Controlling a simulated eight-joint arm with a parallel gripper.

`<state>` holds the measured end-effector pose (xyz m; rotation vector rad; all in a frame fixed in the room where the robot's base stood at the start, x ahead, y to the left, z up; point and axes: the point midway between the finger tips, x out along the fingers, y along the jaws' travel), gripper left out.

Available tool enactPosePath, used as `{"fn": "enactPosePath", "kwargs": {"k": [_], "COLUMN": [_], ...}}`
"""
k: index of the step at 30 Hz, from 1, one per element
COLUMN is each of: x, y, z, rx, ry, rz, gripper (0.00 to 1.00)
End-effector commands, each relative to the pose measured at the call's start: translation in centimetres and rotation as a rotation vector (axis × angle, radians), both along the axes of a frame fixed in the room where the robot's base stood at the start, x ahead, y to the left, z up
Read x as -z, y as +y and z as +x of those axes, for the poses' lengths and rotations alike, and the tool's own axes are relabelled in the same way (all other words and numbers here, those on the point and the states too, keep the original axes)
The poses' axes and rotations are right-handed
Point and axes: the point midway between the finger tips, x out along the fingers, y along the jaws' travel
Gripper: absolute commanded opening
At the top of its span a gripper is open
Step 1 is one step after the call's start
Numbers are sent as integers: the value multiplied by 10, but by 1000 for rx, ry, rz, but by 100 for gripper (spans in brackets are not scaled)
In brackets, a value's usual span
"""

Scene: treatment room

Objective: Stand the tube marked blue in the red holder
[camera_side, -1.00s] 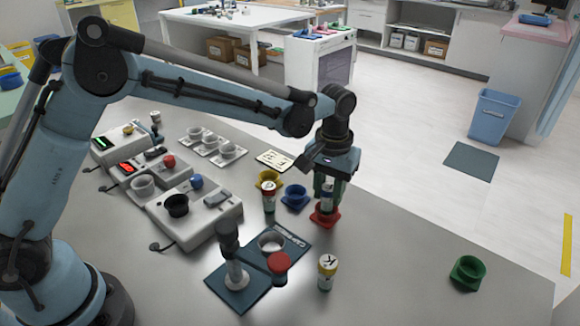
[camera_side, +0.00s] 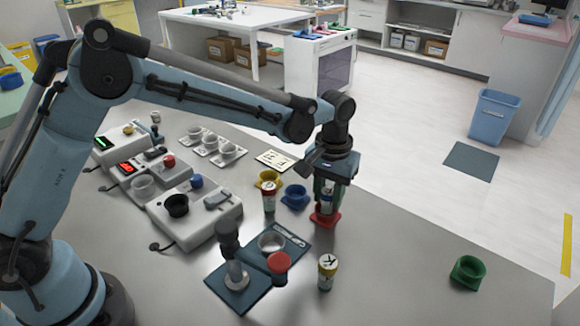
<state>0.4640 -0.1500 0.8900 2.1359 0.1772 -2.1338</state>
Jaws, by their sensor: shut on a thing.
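My gripper (camera_side: 326,200) points down at the right of the equipment and is shut on the tube marked blue (camera_side: 328,202). The tube is upright, mostly hidden by my fingers, with a bit of white and blue showing. It is at the red holder (camera_side: 325,219), directly below the fingers. I cannot tell whether the tube's foot touches the holder's bottom.
A yellow-marked tube (camera_side: 327,272) stands in front. A green holder (camera_side: 467,273) is far right, with bare table between.

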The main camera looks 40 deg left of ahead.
Motion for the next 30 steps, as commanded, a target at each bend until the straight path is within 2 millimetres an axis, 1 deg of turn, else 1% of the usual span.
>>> {"fn": "enactPosePath", "kwargs": {"k": [3,4,6,16,30], "x": [2,2,2,-1,-34], "y": [0,0,0,0,0], "z": [0,0,0,0,0], "rx": [0,0,0,0,0], "ry": [0,0,0,0,0], "rz": [0,0,0,0,0], "gripper": [0,36,44,44,44]}}
